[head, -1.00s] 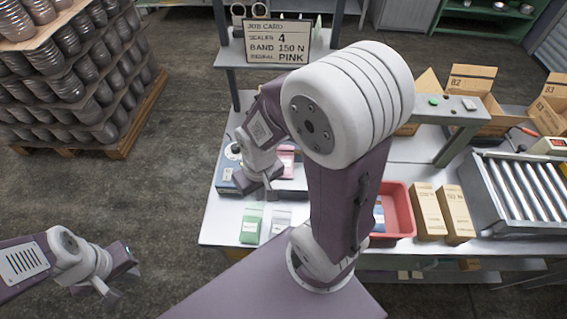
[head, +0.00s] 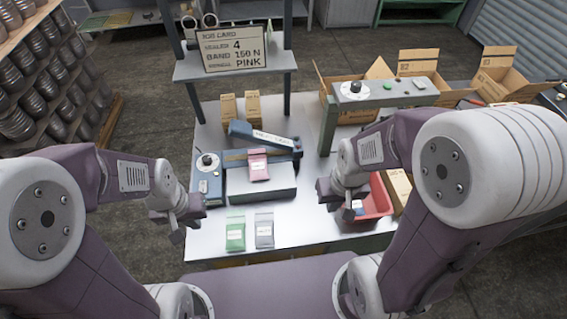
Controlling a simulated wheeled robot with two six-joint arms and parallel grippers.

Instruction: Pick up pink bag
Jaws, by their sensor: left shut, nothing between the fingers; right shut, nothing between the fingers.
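The pink bag (head: 258,165) with a white label lies on the blue-grey sealer (head: 262,190), under its raised arm. My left gripper (head: 178,234) is shut and empty, left of the sealer near the table's left edge, apart from the bag. My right gripper (head: 348,213) is shut and empty, to the right of the sealer, in front of the red bin (head: 377,203) in this view. The job card (head: 234,50) reads sealer 4, band 150 N and pink.
A green bag (head: 235,234) and a grey bag (head: 264,231) lie in front of the sealer. Two small cartons (head: 252,106) stand behind it. A raised grey stand (head: 385,93) and open boxes (head: 417,63) are at right.

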